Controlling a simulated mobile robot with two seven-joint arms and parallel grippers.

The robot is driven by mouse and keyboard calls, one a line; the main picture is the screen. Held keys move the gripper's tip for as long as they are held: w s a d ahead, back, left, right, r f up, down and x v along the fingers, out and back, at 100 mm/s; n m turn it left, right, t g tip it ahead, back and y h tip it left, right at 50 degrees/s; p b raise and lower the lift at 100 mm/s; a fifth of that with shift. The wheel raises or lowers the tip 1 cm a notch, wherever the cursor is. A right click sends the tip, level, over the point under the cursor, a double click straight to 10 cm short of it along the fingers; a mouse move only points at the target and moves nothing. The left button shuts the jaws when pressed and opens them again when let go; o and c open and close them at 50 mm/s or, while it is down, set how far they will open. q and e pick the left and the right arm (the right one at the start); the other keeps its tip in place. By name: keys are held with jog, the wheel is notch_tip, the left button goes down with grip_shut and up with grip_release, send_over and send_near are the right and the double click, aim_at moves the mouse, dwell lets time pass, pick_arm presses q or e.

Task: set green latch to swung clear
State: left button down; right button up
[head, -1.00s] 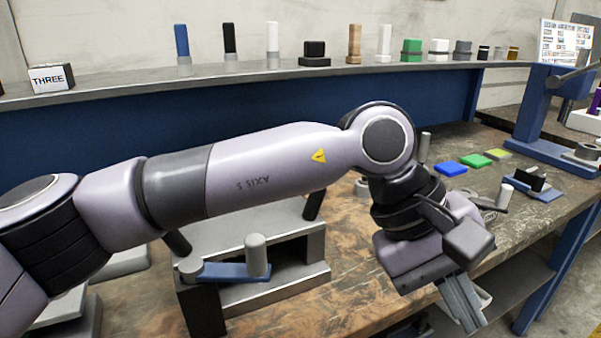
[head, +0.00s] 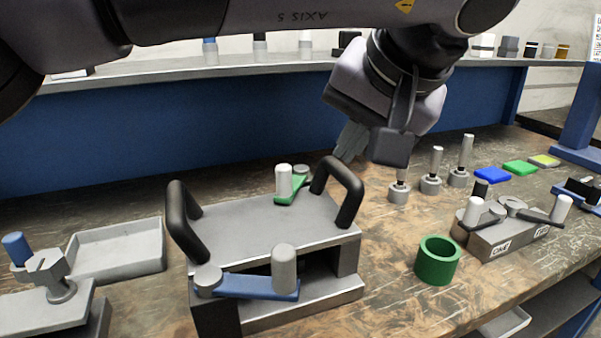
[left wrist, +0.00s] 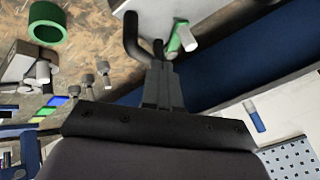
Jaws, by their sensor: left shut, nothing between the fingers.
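The green latch (head: 292,190) is a short arm on the back edge of a grey block (head: 262,225) with two black handles. A white peg (head: 283,178) stands on its left end, and a grey round pivot (head: 302,170) is at its far right end. My left gripper (head: 347,148) is shut and empty, above and to the right of the latch, behind the right black handle. In the left wrist view the shut fingers (left wrist: 162,78) point towards the handles, and the green latch (left wrist: 174,38) shows just beyond them. My right gripper is out of view.
A blue latch (head: 245,286) with a grey peg crosses the block's front. A green ring (head: 438,262) and a grey fixture with white pegs (head: 505,230) stand to the right. A grey tray (head: 118,250) lies left. The right black handle (head: 338,190) rises near the gripper.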

pick_arm(q)
jog(key=b+x, duration=0.1)
jog(key=x, duration=0.9)
jog(key=w+a, duration=0.2)
jog(key=a, duration=0.1)
jog(key=shift+a+b, duration=0.25)
jog(key=shift+b, duration=0.1)
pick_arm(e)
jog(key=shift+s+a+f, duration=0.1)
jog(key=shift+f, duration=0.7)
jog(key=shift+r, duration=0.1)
